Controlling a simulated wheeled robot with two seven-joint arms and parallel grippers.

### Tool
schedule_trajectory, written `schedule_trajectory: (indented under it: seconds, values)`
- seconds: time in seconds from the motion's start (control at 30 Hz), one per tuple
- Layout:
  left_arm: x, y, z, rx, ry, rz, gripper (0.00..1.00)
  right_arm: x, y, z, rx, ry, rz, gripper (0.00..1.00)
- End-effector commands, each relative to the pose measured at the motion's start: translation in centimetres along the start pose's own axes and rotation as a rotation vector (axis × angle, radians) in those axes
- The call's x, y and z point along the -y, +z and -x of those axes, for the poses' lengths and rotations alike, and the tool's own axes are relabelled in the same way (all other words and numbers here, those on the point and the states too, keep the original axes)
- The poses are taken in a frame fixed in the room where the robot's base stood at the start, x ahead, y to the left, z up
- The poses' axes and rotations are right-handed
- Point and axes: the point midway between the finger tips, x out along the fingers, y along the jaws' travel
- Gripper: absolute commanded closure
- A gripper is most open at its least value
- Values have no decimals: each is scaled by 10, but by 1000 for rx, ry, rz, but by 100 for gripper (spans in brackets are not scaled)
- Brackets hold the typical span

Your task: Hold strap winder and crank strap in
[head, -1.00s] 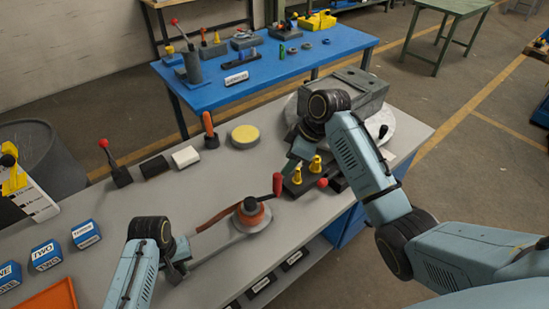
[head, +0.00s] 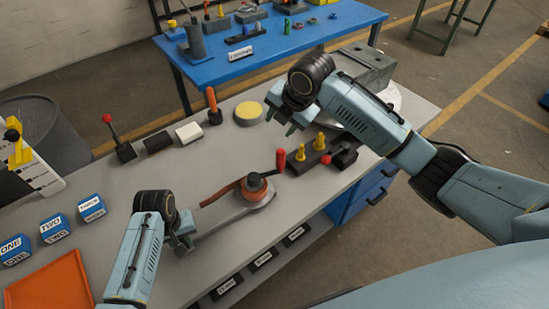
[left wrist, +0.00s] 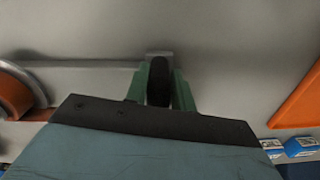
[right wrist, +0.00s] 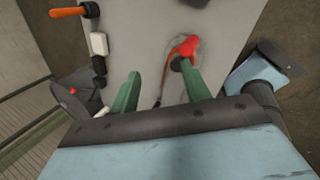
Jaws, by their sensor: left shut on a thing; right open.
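The strap winder (head: 254,186) lies on the grey bench, a round hub on a grey plate with an orange-brown strap (head: 219,195) reaching left from it. Its crank has a red grip (head: 280,160) standing up at the hub's right. My left gripper (head: 184,245) is shut on the winder's dark handle (left wrist: 159,82), at the left end of the grey arm. My right gripper (head: 292,124) is open and empty, above the bench and beyond the crank. In the right wrist view the red grip (right wrist: 186,47) appears beyond the right fingertip, apparently not held.
Yellow pegs on a dark block (head: 312,152) stand right of the crank. A red-knobbed lever (head: 116,135), white block (head: 189,133) and yellow disc (head: 249,112) line the far edge. Blue boxes (head: 54,228) and an orange tray (head: 48,285) are at left.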

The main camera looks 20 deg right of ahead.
Motion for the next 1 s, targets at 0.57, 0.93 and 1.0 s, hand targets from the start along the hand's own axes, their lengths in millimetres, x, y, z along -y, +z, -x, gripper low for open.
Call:
schedule_trajectory:
  seconds: [0.57,0.93,1.0]
  values:
    - [2,1,-1,4,-6,-4,100,45,-18,-18,31,-81,1083,53]
    - [2,1,-1,3,-6,-4,100,49,-16,-67,25,-84,1106,53]
    - [2,1,-1,3,-6,-4,100,50,-16,-81,26,-85,1105,53]
